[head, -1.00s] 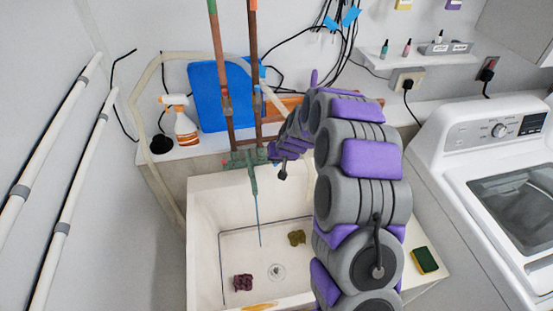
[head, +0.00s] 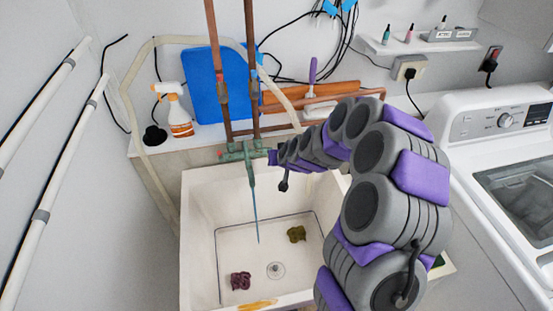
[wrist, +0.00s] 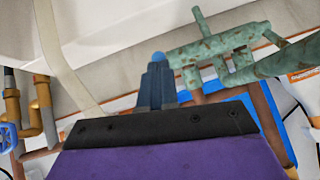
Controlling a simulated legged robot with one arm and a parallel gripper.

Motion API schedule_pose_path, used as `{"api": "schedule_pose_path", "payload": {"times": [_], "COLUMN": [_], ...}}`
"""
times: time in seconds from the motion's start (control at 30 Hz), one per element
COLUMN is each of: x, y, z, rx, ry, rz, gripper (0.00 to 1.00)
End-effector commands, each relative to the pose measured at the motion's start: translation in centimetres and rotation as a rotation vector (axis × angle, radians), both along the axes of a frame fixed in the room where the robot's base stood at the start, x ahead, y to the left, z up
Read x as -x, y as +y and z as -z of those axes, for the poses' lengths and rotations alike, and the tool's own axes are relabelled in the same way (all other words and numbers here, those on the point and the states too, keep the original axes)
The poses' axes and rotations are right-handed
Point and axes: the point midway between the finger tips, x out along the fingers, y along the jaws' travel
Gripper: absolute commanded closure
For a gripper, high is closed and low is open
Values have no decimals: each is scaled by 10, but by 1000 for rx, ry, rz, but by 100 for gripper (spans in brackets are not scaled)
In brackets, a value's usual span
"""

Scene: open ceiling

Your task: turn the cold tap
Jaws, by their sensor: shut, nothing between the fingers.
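The green, weathered tap fixture (head: 240,151) sits over the back edge of the white sink, with a thin blue stream (head: 256,215) below its spout. It also shows in the wrist view (wrist: 225,48). A round blue end, apparently the cold tap's (wrist: 158,58), shows right at my fingertips; contact cannot be told. My gripper (wrist: 157,75) is shut and empty, with its fingers pointing at that blue end. In the head view my gripper (head: 272,157) is at the right end of the fixture and hides the cold side. An orange-red end (head: 220,154) shows on the left.
The sink (head: 200,200) holds a purple (head: 241,281) and an olive lump (head: 297,234). A spray bottle (head: 177,110) and blue board (head: 205,85) stand behind. Copper pipes (head: 250,60) rise above the tap. A washing machine (head: 500,150) is at the right.

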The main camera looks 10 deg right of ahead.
Motion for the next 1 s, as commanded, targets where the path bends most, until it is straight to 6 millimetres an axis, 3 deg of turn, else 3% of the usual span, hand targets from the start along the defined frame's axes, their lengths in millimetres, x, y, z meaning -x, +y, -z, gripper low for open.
{"api": "schedule_pose_path", "payload": {"times": [1.0], "x": [9], "y": [-1], "z": [22], "rx": [1], "ry": [-1], "rz": [2], "gripper": [100]}}
